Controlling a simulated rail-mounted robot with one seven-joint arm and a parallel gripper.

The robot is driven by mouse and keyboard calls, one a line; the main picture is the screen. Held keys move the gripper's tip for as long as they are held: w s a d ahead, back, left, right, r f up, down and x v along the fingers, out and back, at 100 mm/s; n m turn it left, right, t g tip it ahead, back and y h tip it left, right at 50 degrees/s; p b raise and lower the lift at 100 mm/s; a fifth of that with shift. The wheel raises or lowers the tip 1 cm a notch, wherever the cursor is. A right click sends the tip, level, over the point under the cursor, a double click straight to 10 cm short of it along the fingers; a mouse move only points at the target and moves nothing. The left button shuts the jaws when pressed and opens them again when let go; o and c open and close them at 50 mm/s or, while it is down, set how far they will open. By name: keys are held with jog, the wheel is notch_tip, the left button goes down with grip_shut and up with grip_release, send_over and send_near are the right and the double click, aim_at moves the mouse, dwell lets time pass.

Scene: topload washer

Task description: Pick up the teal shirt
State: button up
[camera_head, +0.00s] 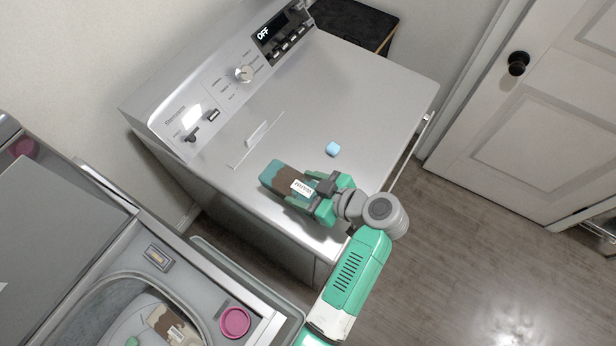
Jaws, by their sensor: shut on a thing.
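The teal shirt (271,171) shows as a small folded bundle with teal and brown bands, low over the front part of the dryer top. My gripper (300,190) is at its right end and is shut on it. The gripper's green body and a white label cover part of the bundle. I cannot tell whether the bundle touches the dryer top beneath it.
The grey dryer (375,95) has a control panel reading OFF. The open washer (70,320) at lower left holds a camouflage-patterned item (168,322). A pink round cap (235,322) sits on its rim.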

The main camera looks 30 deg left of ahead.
jog(key=s+d+r, duration=0.1)
jog(key=s+d, duration=0.3)
jog(key=s, duration=0.7)
jog(key=shift+s+r+b, duration=0.15)
jog(key=shift+s+b, duration=0.25)
